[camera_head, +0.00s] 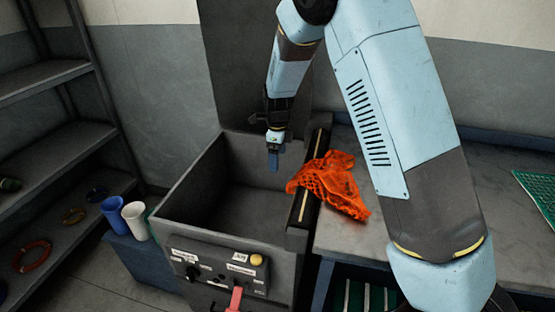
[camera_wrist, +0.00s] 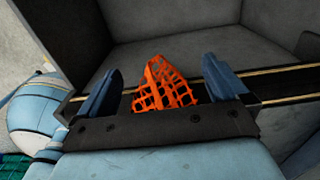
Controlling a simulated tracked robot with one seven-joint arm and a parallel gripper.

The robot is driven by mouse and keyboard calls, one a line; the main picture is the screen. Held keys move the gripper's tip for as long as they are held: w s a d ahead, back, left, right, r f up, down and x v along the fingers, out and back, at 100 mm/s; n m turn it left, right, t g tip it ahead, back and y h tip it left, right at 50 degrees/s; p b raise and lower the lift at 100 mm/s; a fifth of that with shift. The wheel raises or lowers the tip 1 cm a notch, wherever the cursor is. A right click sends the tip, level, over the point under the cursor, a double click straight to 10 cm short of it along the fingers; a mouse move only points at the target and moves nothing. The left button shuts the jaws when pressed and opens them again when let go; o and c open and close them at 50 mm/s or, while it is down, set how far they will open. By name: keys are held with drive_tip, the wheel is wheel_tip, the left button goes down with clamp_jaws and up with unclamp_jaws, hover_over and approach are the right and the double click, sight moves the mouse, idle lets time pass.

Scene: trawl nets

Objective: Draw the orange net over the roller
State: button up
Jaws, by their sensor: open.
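The orange net (camera_head: 340,188) lies bunched on the grey table to the right of the roller. Its left end lies across the dark roller (camera_head: 303,205) with the yellow stripe and reaches its tub-side edge. My gripper (camera_head: 273,160) hangs over the grey tub, left of the net's end and apart from it in the head view. In the wrist view my gripper (camera_wrist: 161,65) is open, with the net (camera_wrist: 158,88) showing between its two blue fingers. The roller (camera_wrist: 275,84) runs behind the fingers there. The rest of the net is hidden below my gripper.
The grey tub (camera_head: 185,190) is open and looks empty, with a control panel (camera_head: 222,270) at its front. Blue and white cups (camera_head: 134,220) stand left of it, near shelves (camera_head: 60,150). A green mat (camera_head: 540,192) lies on the table at right.

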wheel_tip(320, 180, up, 11)
drive_tip(key=s+d+r+n+y, duration=0.1)
drive_tip(key=s+d+r+n, duration=0.35)
drive_tip(key=d+r, duration=0.45)
drive_tip(key=s+d+r+n+t, duration=0.2)
drive_tip(key=s+d+r+n, duration=0.3)
drive_tip(key=s+d, duration=0.3)
drive_tip(key=s+d+r+n+t, duration=0.2)
drive_tip(key=s+d+r+n, duration=0.25)
drive_tip(key=s+d, duration=0.35)
drive_tip(key=s+d+f+n+t+h, duration=0.1)
drive_tip(key=s+n, duration=0.5)
drive_tip(key=s, duration=0.6)
drive_tip(key=shift+d+t, duration=0.3)
drive_tip(key=shift+d, duration=0.4)
drive_tip(key=shift+f, duration=0.1)
